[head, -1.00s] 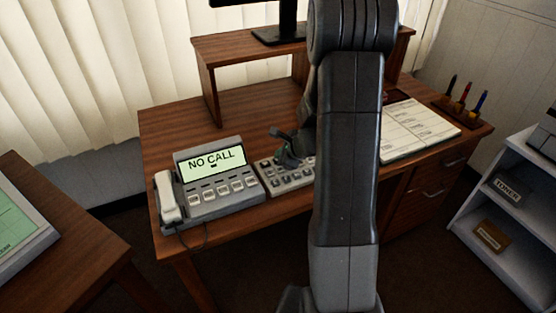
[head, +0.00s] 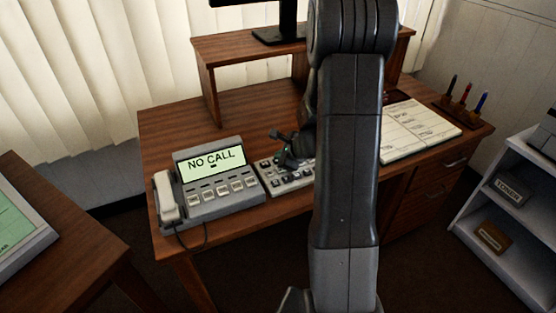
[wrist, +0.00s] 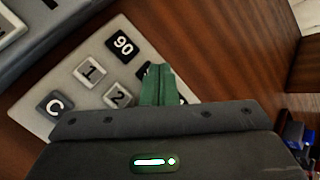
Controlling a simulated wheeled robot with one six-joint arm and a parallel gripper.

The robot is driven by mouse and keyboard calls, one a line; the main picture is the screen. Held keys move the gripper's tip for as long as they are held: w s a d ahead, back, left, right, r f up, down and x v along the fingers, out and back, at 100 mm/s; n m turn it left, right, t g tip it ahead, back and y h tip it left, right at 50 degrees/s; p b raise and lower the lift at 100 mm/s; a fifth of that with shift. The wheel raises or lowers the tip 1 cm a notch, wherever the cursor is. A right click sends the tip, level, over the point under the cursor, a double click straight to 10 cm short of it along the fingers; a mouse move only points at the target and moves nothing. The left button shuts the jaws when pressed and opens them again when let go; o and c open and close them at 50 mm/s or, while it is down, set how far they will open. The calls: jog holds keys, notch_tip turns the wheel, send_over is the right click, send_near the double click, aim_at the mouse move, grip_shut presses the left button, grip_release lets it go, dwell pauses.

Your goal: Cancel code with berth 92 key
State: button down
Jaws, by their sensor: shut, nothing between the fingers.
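The keypad (head: 292,180) lies on the desk, right of the phone console. In the wrist view its pale panel (wrist: 75,53) carries a dark key marked 90 (wrist: 123,43), pale keys marked 1 (wrist: 90,71) and 2 (wrist: 118,95), and a dark C key (wrist: 54,106). Another dark key (wrist: 144,71) is partly hidden behind my fingers, so its label cannot be read. No key marked 92 is readable. My gripper (wrist: 162,72) is shut and empty, its green fingertips over the keypad beside that dark key. I cannot tell whether they touch it.
The phone console (head: 213,176) stands left of the keypad, its screen reading NO CALL. A raised wooden shelf (head: 235,49) with a monitor stands behind. An open paper book (head: 415,130) and a pen holder (head: 460,111) are at the right. My arm hides the desk's middle.

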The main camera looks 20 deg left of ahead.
jog(key=shift+r+p, duration=0.55)
jog(key=shift+r, duration=0.2)
notch_tip(320, 180, up, 5)
jog(key=p, duration=0.4)
jog(key=shift+r, duration=0.1)
dwell(2.2)
